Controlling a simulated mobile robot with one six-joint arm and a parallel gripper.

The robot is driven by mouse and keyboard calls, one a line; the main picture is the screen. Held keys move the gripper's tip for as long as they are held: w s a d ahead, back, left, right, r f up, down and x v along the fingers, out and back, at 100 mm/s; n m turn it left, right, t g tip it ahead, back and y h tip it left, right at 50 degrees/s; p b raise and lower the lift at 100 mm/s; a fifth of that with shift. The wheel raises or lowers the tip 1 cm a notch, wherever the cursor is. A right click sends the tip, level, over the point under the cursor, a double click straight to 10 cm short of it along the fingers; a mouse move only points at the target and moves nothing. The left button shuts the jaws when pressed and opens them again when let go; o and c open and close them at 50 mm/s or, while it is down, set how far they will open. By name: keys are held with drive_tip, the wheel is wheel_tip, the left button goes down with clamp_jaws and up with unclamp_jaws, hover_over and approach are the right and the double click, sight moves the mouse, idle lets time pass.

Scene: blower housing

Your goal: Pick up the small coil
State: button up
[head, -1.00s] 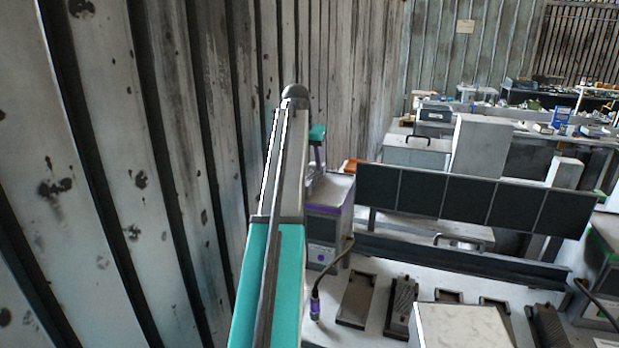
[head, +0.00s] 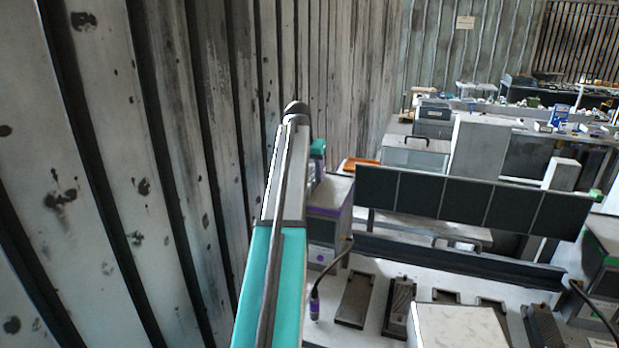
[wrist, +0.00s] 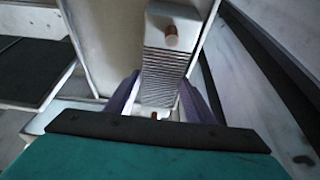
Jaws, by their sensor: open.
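In the wrist view my gripper (wrist: 158,82) is open, with one purple finger on each side of a grey ribbed block. Two small copper-coloured cylinders show there: one (wrist: 171,37) on the block's far part, and one (wrist: 155,116) near the gripper's base, partly hidden. Either could be the small coil; I cannot tell which. The fingers look apart from the far cylinder. In the head view my arm hides most of the gripper, and I cannot make out a coil.
A ribbed metal wall (head: 150,150) runs close along the left of my arm. A grey cabinet with purple trim (head: 328,215) stands just right of it. A dark panel row (head: 465,200) crosses the bench (head: 385,270). Several dark trays and a pale box (head: 458,328) lie in front.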

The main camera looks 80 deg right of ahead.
drive_tip(key=shift+d+f, duration=0.25)
drive_tip(key=shift+f, duration=0.35)
drive_tip(key=c, duration=1)
